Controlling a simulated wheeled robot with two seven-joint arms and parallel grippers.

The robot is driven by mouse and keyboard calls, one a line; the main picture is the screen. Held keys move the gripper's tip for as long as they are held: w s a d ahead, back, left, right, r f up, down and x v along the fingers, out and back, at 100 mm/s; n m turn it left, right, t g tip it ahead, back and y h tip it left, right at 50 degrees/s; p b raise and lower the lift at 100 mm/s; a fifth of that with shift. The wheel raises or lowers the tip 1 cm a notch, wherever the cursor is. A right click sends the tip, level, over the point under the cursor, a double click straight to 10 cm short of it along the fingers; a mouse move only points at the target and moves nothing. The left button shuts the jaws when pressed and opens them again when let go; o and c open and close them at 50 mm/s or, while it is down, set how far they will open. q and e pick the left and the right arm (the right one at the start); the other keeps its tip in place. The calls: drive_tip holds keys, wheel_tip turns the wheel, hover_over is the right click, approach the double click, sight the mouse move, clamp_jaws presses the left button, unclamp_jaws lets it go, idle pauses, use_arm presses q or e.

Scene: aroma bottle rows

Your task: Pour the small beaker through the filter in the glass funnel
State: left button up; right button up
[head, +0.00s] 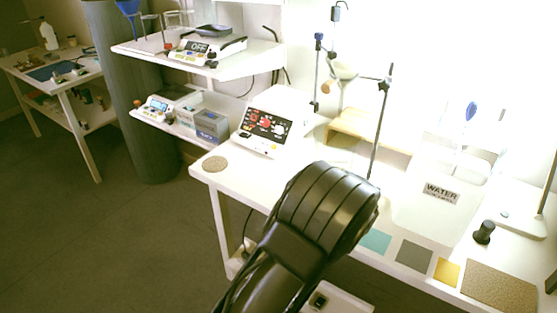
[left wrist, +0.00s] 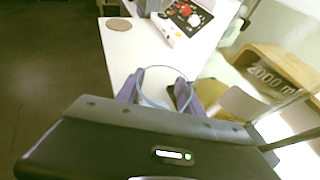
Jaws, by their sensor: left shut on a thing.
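In the left wrist view, my left gripper (left wrist: 160,100) has its purple fingers shut on a small clear glass beaker (left wrist: 163,69), whose rim shows between them above the white bench. I cannot tell what is inside the beaker. In the head view, my black forearm hides the gripper and beaker. The funnel with a cream filter cone (head: 343,70) is held on a stand at the back of the bench, apart from my arm. A yellowish shape (left wrist: 240,104) right of the fingers in the wrist view is unclear. My right gripper is not in view.
A metal rod stand (head: 382,120) rises just beyond my arm. A wooden stand (head: 372,138) and a white WATER container (head: 437,212) are on the bench. A red-buttoned panel (head: 266,131) stands at the left. The bench's front-left corner holds only a cork disc (head: 215,163).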

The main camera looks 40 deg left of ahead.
use_arm(q)
drive_tip(key=shift+m+t+h, duration=0.3)
drive_tip(key=shift+m+t, duration=0.2)
drive_tip(key=s+d, duration=0.1)
drive_tip(key=d, duration=0.2)
drive_tip(key=s+d+f, duration=0.1)
drive_tip(key=s+d, duration=0.1)
drive_tip(key=d, duration=0.1)
drive_tip(key=s+d+f, duration=0.1)
drive_tip(key=s+d, duration=0.1)
drive_tip(key=d, duration=0.1)
drive_tip(key=shift+d, duration=0.15)
drive_tip(key=s+d+m+t, duration=0.1)
drive_tip(key=s+d, duration=0.6)
drive_tip(key=s, duration=0.1)
drive_tip(key=shift+d+f+h, duration=0.15)
drive_tip(key=shift+f+h, duration=0.25)
drive_tip(key=shift+f, duration=0.05)
